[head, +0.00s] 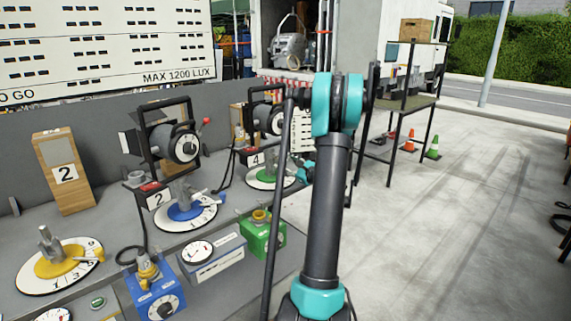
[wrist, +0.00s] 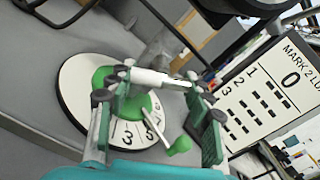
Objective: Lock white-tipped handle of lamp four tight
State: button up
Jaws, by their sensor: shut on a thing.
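Lamp four (head: 268,118) stands at the back of the bench, partly behind my arm, with a "4" plate (head: 256,160) below it. Its base is a white numbered dial with a green centre (head: 266,178), which also shows in the wrist view (wrist: 75,82). My gripper (wrist: 160,80) is shut on the white-tipped handle (wrist: 158,79), whose white end lies across between the two fingertips above the dial. A thin lever with a green knob (wrist: 178,146) points over the dial beside the right finger. In the head view my gripper is mostly hidden by my arm.
A card marked "MARK 2 LUX" (wrist: 272,95) stands close on the right in the wrist view. Lamp two (head: 178,145) with its blue dial stands left of lamp four. A green box (head: 262,238) sits in front. The paved floor on the right is mostly clear.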

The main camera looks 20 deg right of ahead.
jog(key=shift+m, duration=1.9)
jog(key=o, duration=1.2)
jog(key=shift+c, duration=0.2)
jog(key=shift+s, duration=0.15)
jog(key=v, duration=1.1)
jog(key=shift+s, duration=0.4)
